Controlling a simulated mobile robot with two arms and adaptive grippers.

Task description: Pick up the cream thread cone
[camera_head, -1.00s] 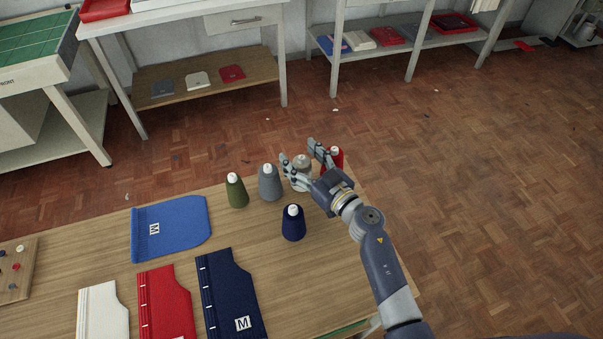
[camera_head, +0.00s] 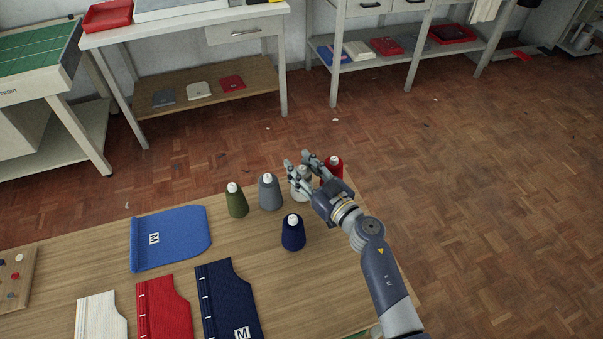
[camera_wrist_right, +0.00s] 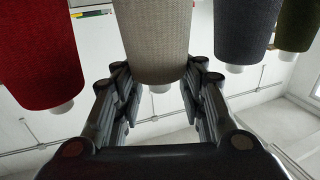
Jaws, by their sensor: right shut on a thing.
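The cream thread cone (camera_head: 301,190) stands in the back row of cones on the wooden table, partly hidden by my right gripper (camera_head: 305,172). In the right wrist view the cream cone (camera_wrist_right: 153,40) sits between the two fingers of the right gripper (camera_wrist_right: 158,95). The fingers are shut on it, one on each side. The cone appears at or very near the table top; I cannot tell whether it is lifted. My left gripper is not in view.
A red cone (camera_head: 332,168) stands close on the right, a grey cone (camera_head: 270,192) and a green cone (camera_head: 236,202) on the left. A navy cone (camera_head: 293,234) stands nearer. Cut fabric pieces, including a blue one (camera_head: 180,238), lie left and in front.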

